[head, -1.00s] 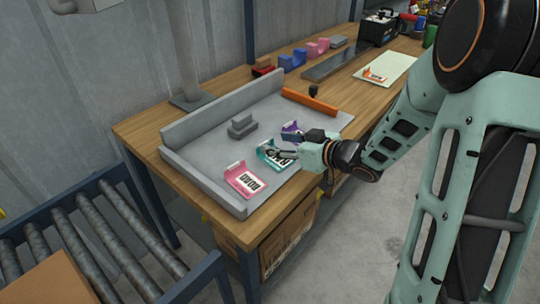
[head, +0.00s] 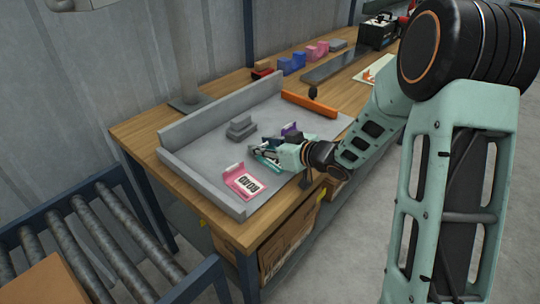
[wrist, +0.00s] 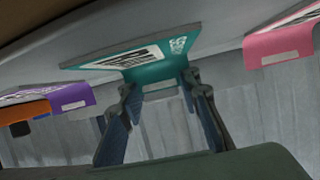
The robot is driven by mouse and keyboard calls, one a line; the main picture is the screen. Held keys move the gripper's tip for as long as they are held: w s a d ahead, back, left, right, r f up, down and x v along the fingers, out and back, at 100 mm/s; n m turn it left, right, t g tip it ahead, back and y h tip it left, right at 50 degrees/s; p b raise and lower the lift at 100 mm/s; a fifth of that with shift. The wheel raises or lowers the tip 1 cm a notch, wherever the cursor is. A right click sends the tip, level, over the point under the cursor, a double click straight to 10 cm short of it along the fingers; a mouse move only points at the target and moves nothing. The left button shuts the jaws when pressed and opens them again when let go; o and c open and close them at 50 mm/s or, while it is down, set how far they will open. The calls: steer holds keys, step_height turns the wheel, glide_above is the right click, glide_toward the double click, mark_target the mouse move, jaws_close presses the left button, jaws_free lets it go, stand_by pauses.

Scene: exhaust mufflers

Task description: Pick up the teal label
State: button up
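The teal label (wrist: 160,72), a flat piece with a bent tab and a white printed panel, lies on the grey tray (head: 205,158). In the head view the teal label (head: 266,158) is mostly hidden by my gripper (head: 274,150). In the wrist view my gripper (wrist: 158,82) has its two fingers apart, one at each side of the teal tab. The fingertips are very close to the tab's edges; firm contact cannot be made out.
A pink label (head: 246,183) lies left of the teal one in the head view, and a purple label (head: 290,130) lies behind my gripper. A grey stepped block (head: 240,128) stands on the tray. Raised walls edge the tray, and an orange bar (head: 309,104) lies at its far side.

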steer(key=shift+c, duration=0.8)
